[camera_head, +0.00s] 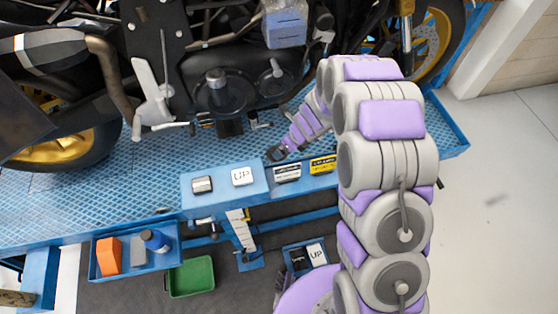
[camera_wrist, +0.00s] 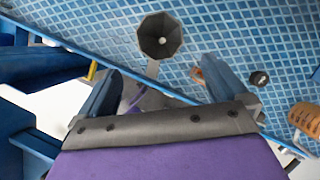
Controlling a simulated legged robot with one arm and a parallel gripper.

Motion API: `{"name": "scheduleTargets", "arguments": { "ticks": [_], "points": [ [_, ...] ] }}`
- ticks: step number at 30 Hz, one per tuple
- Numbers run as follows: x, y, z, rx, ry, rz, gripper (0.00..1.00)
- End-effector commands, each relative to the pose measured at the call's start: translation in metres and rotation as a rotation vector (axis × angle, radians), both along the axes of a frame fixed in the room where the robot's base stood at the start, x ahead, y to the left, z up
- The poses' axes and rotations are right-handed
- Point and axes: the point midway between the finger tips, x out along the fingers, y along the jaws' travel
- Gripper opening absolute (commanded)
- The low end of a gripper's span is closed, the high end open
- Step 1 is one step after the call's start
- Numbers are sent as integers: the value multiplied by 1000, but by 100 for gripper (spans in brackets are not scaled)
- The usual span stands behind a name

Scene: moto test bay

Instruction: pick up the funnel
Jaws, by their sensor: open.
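The funnel (camera_wrist: 161,36) shows in the wrist view as a dark grey, faceted cone with its wide mouth facing the camera and a small light spot at its centre. A light grey strip, perhaps its handle, runs from it towards my gripper. It appears over the blue patterned platform (camera_wrist: 225,42). My gripper (camera_wrist: 157,78) is open, its two dark fingers apart, and the funnel lies beyond the fingertips, outside the jaws. In the head view my gripper (camera_head: 277,153) is low by the platform's front edge; I cannot make out the funnel there.
A motorcycle (camera_head: 225,95) stands on the platform behind my gripper. A blue ledge (camera_head: 222,186) with small boxes juts out in front. Below are a blue tray (camera_head: 137,269) and a green bin (camera_head: 190,277). In the wrist view an orange ribbed part (camera_wrist: 303,118) lies right.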

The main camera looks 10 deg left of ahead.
Motion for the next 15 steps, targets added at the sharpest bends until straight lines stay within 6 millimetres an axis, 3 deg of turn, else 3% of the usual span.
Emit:
{"name": "scheduleTargets", "arguments": {
  "ticks": [1,9,15],
  "points": [
    [0,5,-14,-2,5,2,100],
    [10,21,-59,0,3,4,100],
    [15,27,-79,1,3,5,100]
  ]
}}
